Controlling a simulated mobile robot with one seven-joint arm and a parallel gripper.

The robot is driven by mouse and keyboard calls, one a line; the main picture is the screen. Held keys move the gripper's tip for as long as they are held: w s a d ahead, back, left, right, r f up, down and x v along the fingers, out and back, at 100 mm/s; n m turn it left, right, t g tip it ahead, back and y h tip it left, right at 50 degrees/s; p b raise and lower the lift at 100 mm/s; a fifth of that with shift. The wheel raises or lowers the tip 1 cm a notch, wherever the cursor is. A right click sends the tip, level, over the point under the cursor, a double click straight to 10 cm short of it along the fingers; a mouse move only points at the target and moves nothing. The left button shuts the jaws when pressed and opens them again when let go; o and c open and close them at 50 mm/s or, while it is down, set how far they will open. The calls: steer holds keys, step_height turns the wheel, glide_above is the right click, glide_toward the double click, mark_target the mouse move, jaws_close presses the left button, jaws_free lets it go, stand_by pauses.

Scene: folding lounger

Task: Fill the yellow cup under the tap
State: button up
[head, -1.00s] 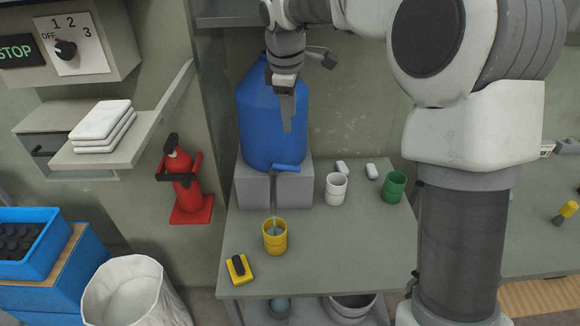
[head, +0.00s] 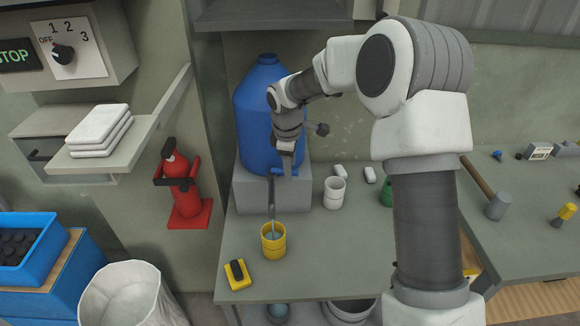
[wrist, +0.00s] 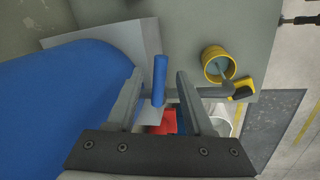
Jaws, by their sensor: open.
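The yellow cup (head: 273,245) stands upright on the table under the spout of the tap (head: 271,195). It also shows in the wrist view (wrist: 207,56), with something grey-blue inside; I cannot tell its level. The tap's blue handle (wrist: 160,80) points sideways at the base of the big blue tank (head: 268,110). My gripper (wrist: 158,76) is open, with one finger on each side of the handle and gaps visible. In the head view my gripper (head: 286,165) is down at the tap and hides part of the handle.
A yellow and black item (head: 237,273) lies left of the cup. A white cup (head: 334,192) and a partly hidden green cup (head: 386,193) stand to the right. The tank rests on a grey block (head: 250,188). The table right of the yellow cup is clear.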

steer(key=shift+f, duration=0.35)
jaws_close()
stand_by(1.2)
